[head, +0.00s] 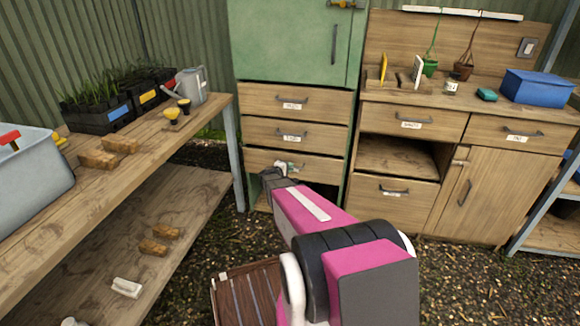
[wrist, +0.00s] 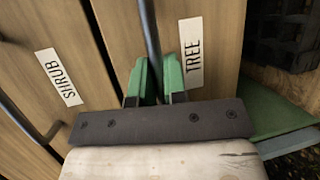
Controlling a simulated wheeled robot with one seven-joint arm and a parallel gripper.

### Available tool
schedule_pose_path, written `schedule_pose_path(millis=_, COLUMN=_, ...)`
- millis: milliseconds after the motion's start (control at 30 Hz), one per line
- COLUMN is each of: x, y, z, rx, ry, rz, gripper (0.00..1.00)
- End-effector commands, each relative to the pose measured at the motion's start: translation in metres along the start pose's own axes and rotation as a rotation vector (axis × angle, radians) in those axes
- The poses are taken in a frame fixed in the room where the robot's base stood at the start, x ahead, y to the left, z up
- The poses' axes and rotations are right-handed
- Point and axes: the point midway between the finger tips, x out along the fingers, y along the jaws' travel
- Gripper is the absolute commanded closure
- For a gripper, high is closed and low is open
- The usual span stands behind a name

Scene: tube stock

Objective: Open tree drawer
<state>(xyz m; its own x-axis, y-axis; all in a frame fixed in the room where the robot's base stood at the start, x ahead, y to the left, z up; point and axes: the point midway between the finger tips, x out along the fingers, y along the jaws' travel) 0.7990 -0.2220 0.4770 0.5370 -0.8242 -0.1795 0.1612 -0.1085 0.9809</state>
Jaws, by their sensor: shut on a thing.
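The tree drawer (head: 318,168) is the lowest of three wooden drawers under the green cabinet. In the wrist view its front (wrist: 208,35) carries a white label reading TREE (wrist: 191,53). Its dark bar handle (wrist: 150,35) runs between the green fingers of my gripper (wrist: 157,82), which is shut on it. In the head view my gripper (head: 287,167) is at this drawer's handle, and my arm covers part of the area below. The drawer front looks about flush with the drawers above; I cannot tell a small gap.
The shrub drawer (wrist: 62,77) is directly above. The green cabinet (head: 285,40) stands over the drawers. A wooden workbench (head: 190,125) with planters stands at left, and a wooden counter (head: 440,108) with drawers at right. Gravel ground (head: 235,225) lies between them.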

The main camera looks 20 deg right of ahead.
Motion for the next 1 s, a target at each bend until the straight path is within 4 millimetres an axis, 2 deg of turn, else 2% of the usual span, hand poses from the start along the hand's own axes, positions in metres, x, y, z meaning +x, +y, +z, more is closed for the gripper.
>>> schedule_pose_path(millis=600, x=-0.179, y=-0.036, z=0.076, rx=-0.002, ry=0.003, rz=-0.002, gripper=1.00)
schedule_pose_path(millis=800, x=-0.222, y=-0.046, z=0.094, rx=-0.001, ry=0.000, rz=-0.001, gripper=1.00)
schedule_pose_path(millis=1000, x=-0.247, y=-0.052, z=0.103, rx=-0.002, ry=0.000, rz=0.000, gripper=1.00)
